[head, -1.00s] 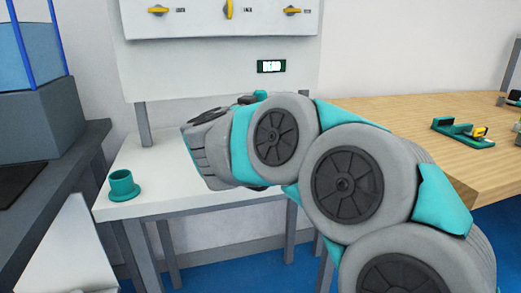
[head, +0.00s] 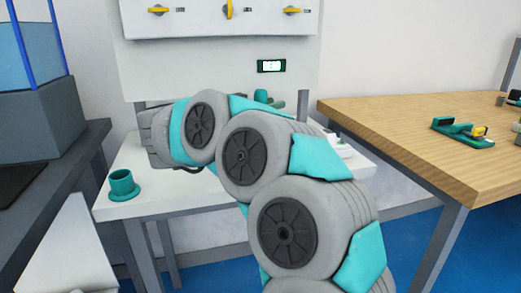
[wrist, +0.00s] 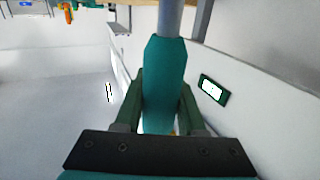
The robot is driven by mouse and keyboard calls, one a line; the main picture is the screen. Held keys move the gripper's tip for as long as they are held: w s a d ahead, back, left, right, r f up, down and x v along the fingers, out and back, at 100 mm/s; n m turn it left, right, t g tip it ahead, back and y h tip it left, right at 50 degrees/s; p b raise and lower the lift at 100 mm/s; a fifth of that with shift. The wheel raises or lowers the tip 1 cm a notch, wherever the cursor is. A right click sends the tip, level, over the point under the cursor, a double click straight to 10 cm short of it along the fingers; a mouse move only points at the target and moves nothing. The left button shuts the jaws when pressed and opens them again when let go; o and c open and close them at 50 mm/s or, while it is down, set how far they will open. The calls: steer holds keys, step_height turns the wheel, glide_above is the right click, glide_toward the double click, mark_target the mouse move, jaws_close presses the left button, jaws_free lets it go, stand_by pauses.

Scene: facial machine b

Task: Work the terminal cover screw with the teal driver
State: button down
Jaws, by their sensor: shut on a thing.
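In the wrist view, the teal driver (wrist: 164,75) is held by its handle between the green fingers of my gripper (wrist: 160,100), with its grey shaft (wrist: 171,17) running out past the top edge. The shaft's tip is out of frame.
A white bench (head: 150,205) bears a teal cup-shaped holder (head: 122,185) at its left front. A teal-green item (head: 262,96) shows behind my arm. A panel with yellow knobs (head: 228,9) and a small display (head: 271,66) stands behind. A wooden table (head: 430,130) is at right.

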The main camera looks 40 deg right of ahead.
steer(key=m+g, duration=0.1)
steer(key=g, duration=0.1)
steer(key=m+g, duration=0.2)
steer(key=s+m+g+y, duration=0.1)
steer(key=g, duration=0.2)
steer(key=shift+a+m, duration=0.1)
steer(key=shift+m, duration=0.2)
stand_by(0.4)
steer(key=shift+w+a+r+n+t+y+b, duration=0.2)
steer(key=shift+w+n+t+y+b, duration=0.6)
steer(key=shift+n+t, duration=2.15)
steer(key=shift+w+a+r+n+t+y+b, duration=0.25)
steer(key=shift+n+t+y, duration=1.4)
steer(key=shift+t, duration=2.35)
steer(key=shift+w+a+r+n+t+y+b, duration=0.15)
steer(key=shift+w+n+t+y+b, duration=0.45)
steer(key=shift+n+t, duration=2.55)
